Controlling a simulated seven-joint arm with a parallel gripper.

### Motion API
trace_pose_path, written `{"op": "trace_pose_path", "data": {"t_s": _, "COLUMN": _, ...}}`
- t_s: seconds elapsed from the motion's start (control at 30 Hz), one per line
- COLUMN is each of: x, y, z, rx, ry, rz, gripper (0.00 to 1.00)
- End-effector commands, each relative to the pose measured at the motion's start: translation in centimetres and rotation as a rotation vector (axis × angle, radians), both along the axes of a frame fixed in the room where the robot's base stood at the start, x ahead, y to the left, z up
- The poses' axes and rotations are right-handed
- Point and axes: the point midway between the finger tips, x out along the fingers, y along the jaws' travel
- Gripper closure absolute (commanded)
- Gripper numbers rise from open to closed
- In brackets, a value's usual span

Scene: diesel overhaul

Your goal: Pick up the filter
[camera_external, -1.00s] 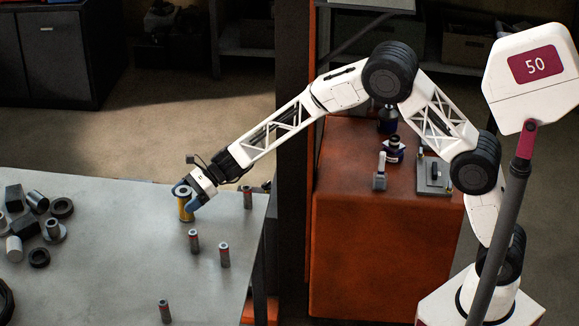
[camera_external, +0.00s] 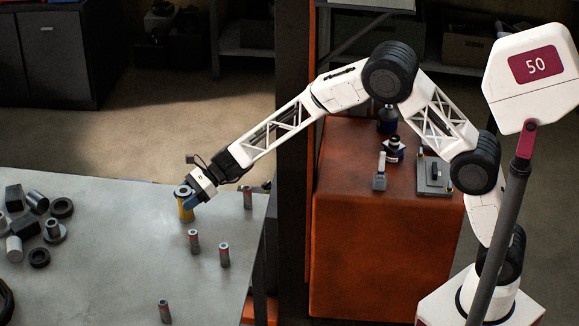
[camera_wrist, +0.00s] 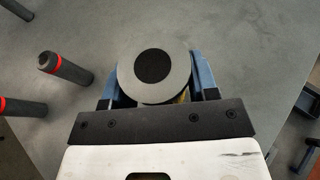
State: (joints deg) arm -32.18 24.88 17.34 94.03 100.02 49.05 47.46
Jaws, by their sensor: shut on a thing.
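The filter (camera_external: 185,207) is a yellow cylinder with a grey top and a dark centre hole. It stands upright on the grey table near its far right corner. In the wrist view the grey top of the filter (camera_wrist: 153,67) sits between the two blue fingers. My gripper (camera_external: 190,198) is shut on the filter from the right side; it also shows in the wrist view (camera_wrist: 155,85). The lower part of the filter is mostly hidden in the wrist view. I cannot tell any gap between its base and the table.
Several small grey cylinders with red bands stand close by, including one nearest the filter (camera_external: 194,241) and one at the front (camera_external: 164,311). Dark and metal parts (camera_external: 38,203) cluster at the table's left. The table middle (camera_external: 110,240) is clear. An orange cabinet (camera_external: 360,240) stands right.

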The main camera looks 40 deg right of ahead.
Motion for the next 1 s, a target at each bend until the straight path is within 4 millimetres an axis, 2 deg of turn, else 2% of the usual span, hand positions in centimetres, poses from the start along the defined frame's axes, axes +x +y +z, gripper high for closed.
{"op": "trace_pose_path", "data": {"t_s": 0.27, "x": 0.0, "y": 0.0, "z": 0.7, "rx": 0.001, "ry": -0.002, "rz": 0.001, "gripper": 0.72}}
{"op": "trace_pose_path", "data": {"t_s": 0.57, "x": 0.0, "y": 0.0, "z": 3.9, "rx": 0.001, "ry": -0.002, "rz": 0.000, "gripper": 0.72}}
{"op": "trace_pose_path", "data": {"t_s": 1.0, "x": -4.7, "y": -3.8, "z": 4.2, "rx": 0.000, "ry": -0.001, "rz": 0.000, "gripper": 0.72}}
